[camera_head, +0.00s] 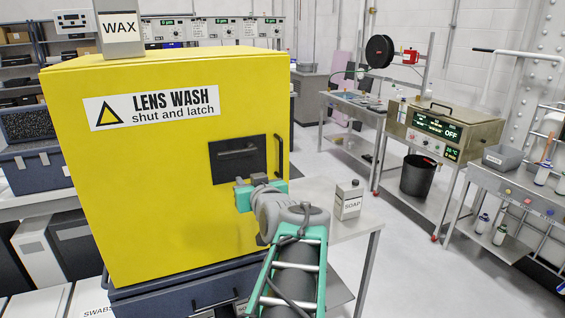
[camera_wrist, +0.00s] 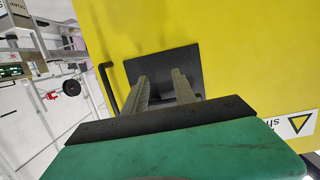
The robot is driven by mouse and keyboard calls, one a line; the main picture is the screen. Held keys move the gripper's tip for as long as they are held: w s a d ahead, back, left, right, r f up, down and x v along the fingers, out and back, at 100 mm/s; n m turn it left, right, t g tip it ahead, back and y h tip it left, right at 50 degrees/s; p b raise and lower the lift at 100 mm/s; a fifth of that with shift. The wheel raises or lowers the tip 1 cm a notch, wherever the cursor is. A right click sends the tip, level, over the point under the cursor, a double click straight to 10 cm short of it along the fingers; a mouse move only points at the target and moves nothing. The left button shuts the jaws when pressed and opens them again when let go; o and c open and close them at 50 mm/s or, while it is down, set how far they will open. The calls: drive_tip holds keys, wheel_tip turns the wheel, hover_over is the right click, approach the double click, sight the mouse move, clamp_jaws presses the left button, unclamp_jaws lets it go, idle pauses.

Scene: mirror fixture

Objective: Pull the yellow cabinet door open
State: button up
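The yellow cabinet (camera_head: 180,200) stands at the left in the head view. Its front, labelled "LENS WASH shut and latch", looks shut. A dark square plate (camera_head: 228,168) with a bar across it sits at the front's right side. A black upright handle (camera_head: 279,156) is beside it near the right edge. In the wrist view the plate (camera_wrist: 190,62) is straight ahead and the handle (camera_wrist: 108,88) is to the left. My gripper (camera_wrist: 160,80) points at the plate with its fingers parted. Whether the tips touch the plate or straddle its bar, I cannot tell.
A grey box labelled WAX (camera_head: 120,30) stands on the cabinet top. A SOAP bottle (camera_head: 349,199) stands on the side table (camera_head: 318,192), right of my arm. Steel carts stand farther right. The floor (camera_head: 410,260) between them is clear.

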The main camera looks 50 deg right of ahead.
sight(281, 151)
drive_tip(key=s+d+r+m+h, duration=0.2)
drive_tip(key=s+d+r+h, duration=0.2)
drive_tip(key=s+d, duration=0.3)
drive_tip(key=x, duration=0.2)
drive_tip(key=p+x, duration=0.1)
drive_tip(key=x, duration=0.2)
drive_tip(key=p+x, duration=0.1)
drive_tip(key=x, duration=0.2)
drive_tip(key=shift+w+a+r, duration=0.15)
drive_tip(key=shift+a+r, duration=0.1)
drive_tip(key=shift+w+d+f, duration=0.1)
drive_tip(key=shift+w+d, duration=0.05)
drive_tip(key=shift+d, duration=0.05)
drive_tip(key=shift+c, duration=0.3)
clamp_jaws()
